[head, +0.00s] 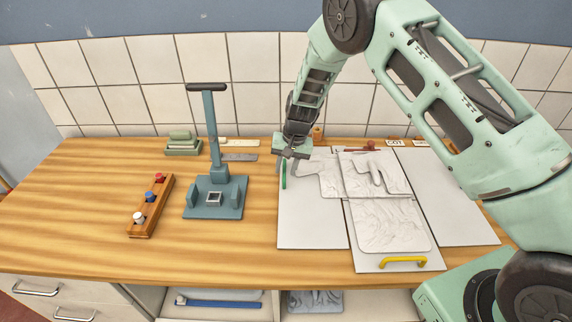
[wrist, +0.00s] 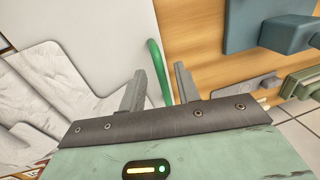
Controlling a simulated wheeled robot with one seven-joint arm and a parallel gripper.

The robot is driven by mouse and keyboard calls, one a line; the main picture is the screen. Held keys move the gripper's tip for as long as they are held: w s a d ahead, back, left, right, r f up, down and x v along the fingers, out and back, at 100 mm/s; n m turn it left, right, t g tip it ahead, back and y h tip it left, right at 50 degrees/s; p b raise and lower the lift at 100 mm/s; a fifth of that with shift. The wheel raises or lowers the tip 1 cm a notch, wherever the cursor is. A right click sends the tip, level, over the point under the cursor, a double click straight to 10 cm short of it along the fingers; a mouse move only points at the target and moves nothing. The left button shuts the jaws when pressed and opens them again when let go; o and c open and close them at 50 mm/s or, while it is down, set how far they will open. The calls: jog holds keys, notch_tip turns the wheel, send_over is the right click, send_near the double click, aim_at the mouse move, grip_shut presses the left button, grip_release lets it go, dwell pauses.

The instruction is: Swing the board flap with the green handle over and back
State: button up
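The white left flap (head: 308,228) of the folding board lies flat on the table, with a grey-white garment (head: 385,205) spread on the board and its sleeve reaching onto this flap. The green handle (head: 283,176) stands at the flap's left edge. In the wrist view the green handle (wrist: 157,65) shows as a curved bar between my two fingers. My gripper (head: 284,166) is open, with its fingers apart on either side of the handle. I cannot tell whether a finger touches it. The wrist view also shows the flap (wrist: 95,30) beside the handle.
A yellow handle (head: 404,262) is on the front flap and a red handle (head: 360,149) at the back. A bare right flap (head: 450,210) lies flat. A teal press stand (head: 212,195) and a wooden button block (head: 150,207) stand left. Table between stand and flap is clear.

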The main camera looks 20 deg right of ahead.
jog(key=shift+f, duration=0.15)
jog(key=shift+c, duration=0.2)
grip_shut()
